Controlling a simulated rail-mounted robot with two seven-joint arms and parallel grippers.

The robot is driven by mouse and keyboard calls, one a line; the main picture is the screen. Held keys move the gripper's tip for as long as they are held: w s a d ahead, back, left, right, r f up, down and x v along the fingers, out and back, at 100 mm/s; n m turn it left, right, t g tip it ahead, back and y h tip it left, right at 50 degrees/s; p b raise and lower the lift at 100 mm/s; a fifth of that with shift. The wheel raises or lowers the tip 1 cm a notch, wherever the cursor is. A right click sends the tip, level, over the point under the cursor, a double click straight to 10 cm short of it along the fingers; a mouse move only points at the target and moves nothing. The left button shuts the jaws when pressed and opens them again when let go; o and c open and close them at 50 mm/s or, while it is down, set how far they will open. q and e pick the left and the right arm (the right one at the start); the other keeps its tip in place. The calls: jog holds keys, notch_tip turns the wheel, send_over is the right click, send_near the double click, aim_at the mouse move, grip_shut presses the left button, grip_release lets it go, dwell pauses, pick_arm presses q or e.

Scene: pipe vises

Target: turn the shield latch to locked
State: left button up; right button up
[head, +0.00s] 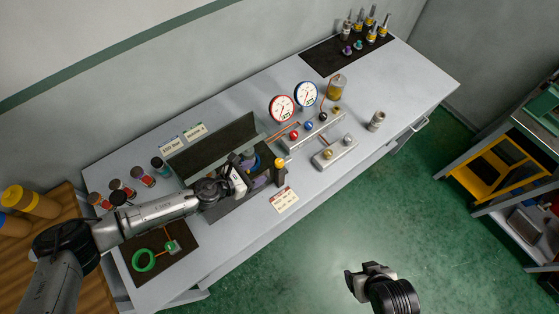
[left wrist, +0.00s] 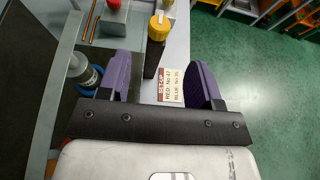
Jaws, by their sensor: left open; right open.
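The likely shield latch is a yellow knob (head: 279,162) on a short dark post at the right end of the dark fixture (head: 232,207). In the left wrist view the yellow knob (left wrist: 158,28) shows upright beyond my fingertips, between their lines; its locked or unlocked setting cannot be told. A dark shield panel (head: 214,146) stands raised behind the fixture. My left gripper (head: 259,171) is open with purple fingers (left wrist: 160,70), just left of the knob and apart from it. My right gripper (head: 352,284) is open and empty over the floor, away from the bench.
Two gauges (head: 282,108) (head: 306,94) and a valve block (head: 312,132) stand to the right of the fixture. A label card (head: 284,200) lies in front of the knob. A capped jar (left wrist: 82,72) sits beside my left finger. Several small jars (head: 142,177) stand left.

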aim_at(279, 162)
pick_arm(q)
jog(key=x, duration=0.8)
jog(key=shift+w+d+f+b, duration=0.1)
jog(key=shift+w+d+b, duration=0.2)
jog(key=shift+b, duration=0.1)
jog(key=shift+x, duration=0.9)
jog(key=shift+c, duration=0.4)
